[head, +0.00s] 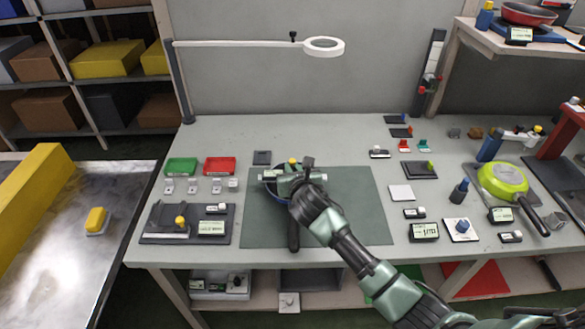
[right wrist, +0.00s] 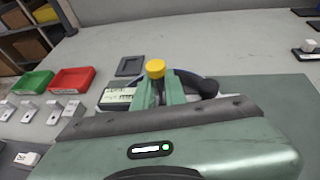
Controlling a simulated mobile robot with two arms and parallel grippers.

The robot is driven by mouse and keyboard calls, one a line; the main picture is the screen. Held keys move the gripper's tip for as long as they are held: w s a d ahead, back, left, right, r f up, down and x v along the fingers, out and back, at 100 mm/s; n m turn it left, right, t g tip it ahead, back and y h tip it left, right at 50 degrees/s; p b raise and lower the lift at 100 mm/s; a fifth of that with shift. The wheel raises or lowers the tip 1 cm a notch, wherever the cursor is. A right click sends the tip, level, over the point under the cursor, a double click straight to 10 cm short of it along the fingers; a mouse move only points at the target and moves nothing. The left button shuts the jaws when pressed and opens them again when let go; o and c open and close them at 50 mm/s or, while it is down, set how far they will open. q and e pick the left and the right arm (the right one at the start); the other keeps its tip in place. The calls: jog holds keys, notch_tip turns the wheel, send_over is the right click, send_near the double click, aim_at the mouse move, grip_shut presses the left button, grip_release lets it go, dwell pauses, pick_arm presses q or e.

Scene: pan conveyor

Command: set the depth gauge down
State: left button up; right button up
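My right gripper (head: 292,173) is over the middle of the bench, above a dark mat. It is shut on the depth gauge, whose yellow knob (head: 292,160) sticks up between the fingers. In the right wrist view the yellow knob (right wrist: 155,68) sits between the green fingertips (right wrist: 158,90), and a pale display (right wrist: 118,97) shows beside them. A pan with a blue rim (head: 272,193) and a black handle (head: 293,236) lies under the gripper, mostly hidden. I cannot tell whether the gauge touches the pan. My left gripper is not in view.
A dark tray (head: 155,237) with another yellow knob lies left of the mat (head: 350,215). Green (head: 181,167) and red (head: 219,166) bins stand behind it. A lime pan (head: 502,180) and several small gauges and blocks crowd the right side. The mat's right part is clear.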

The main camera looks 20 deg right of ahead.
jog(key=shift+o, duration=0.9)
jog(key=shift+r, duration=0.25)
jog(key=v, duration=1.2)
